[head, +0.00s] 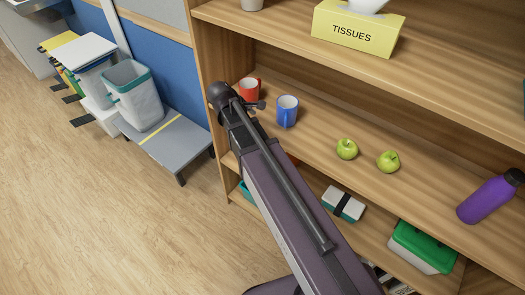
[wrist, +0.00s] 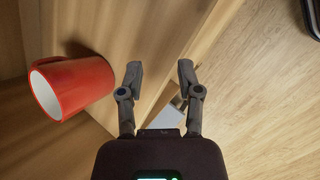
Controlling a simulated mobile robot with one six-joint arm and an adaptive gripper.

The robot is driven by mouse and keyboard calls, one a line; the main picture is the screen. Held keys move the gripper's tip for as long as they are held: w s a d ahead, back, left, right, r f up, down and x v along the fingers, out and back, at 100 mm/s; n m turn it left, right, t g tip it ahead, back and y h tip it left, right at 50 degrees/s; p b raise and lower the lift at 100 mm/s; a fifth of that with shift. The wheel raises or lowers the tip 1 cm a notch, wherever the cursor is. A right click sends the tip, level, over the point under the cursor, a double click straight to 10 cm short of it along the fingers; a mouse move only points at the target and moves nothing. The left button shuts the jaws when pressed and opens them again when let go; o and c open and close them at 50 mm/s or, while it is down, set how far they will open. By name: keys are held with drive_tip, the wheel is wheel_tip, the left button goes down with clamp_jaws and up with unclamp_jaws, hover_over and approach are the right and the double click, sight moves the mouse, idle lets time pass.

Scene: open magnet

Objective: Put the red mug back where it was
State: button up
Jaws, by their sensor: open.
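The red mug (head: 250,88) stands on the middle shelf at its left end, close to the side panel. Its lower part is partly hidden by my arm in the head view. In the wrist view the red mug (wrist: 75,86) is at the left, its open mouth facing left in the picture. My gripper (wrist: 159,72) is open and empty, with the mug beside its fingers and not between them. In the head view the gripper (head: 256,104) is mostly hidden by my arm, at the front of the shelf near the red mug.
A blue mug (head: 287,111) stands on the same shelf, just right of the red one. The shelf side panel (head: 213,50) is close on the left. A tissue box (head: 357,27) is on the shelf above.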

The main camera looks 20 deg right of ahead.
drive_tip(key=s+f+m+g+y, duration=0.2)
drive_tip(key=s+m+y, duration=0.4)
drive_tip(key=s+m, duration=0.6)
drive_tip(key=shift+s+d+f+g+y, duration=0.2)
drive_tip(key=shift+s+f+g+y, duration=0.1)
drive_tip(key=shift+s+f, duration=0.5)
drive_tip(key=shift+s+r, duration=0.1)
drive_tip(key=shift+r, duration=0.1)
